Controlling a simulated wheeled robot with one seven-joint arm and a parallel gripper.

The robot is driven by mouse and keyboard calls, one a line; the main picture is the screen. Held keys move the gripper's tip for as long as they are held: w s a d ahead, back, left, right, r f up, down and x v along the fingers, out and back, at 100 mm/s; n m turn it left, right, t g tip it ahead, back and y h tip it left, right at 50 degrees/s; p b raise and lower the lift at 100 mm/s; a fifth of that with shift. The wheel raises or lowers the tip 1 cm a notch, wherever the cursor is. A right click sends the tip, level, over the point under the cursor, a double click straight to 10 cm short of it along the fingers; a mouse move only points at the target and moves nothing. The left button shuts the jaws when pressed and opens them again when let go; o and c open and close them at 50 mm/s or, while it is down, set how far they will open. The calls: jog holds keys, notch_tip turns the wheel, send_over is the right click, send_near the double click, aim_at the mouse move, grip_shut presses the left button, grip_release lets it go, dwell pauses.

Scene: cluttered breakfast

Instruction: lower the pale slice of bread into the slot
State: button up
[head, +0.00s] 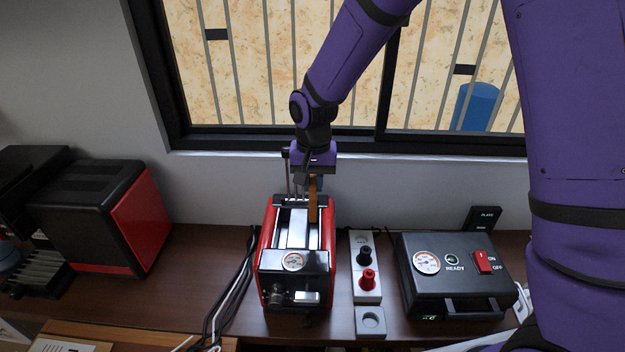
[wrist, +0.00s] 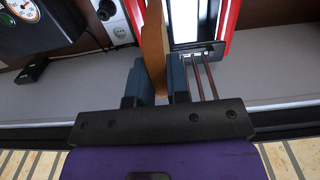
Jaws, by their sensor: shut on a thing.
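The slice of bread (head: 313,208) shows edge-on as a tan-brown strip, upright, at the right-hand side of the toaster's top. My gripper (head: 313,180) is shut on it from behind, above the toaster's far end. In the wrist view the slice (wrist: 154,40) stands between my two fingers (wrist: 159,82). The red and black toaster (head: 295,262) has a bright open slot (head: 294,232) to the left of the slice. The slice covers the right-hand slot area, so I cannot tell whether its lower edge is inside.
A black case with a gauge and red switch (head: 455,280) stands to the right. A grey panel with black and red knobs (head: 365,265) lies between. Dark cables (head: 232,300) run left of the toaster. A black and red appliance (head: 100,215) stands further left. The wall is close behind.

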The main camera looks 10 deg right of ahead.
jog(key=shift+f, duration=4.25)
jog(key=o, duration=1.4)
jog(key=shift+c, duration=0.2)
jog(key=shift+r, duration=6.95)
jog(key=s+a, duration=0.3)
jog(key=s, duration=1.2)
jog(key=shift+s, duration=0.4)
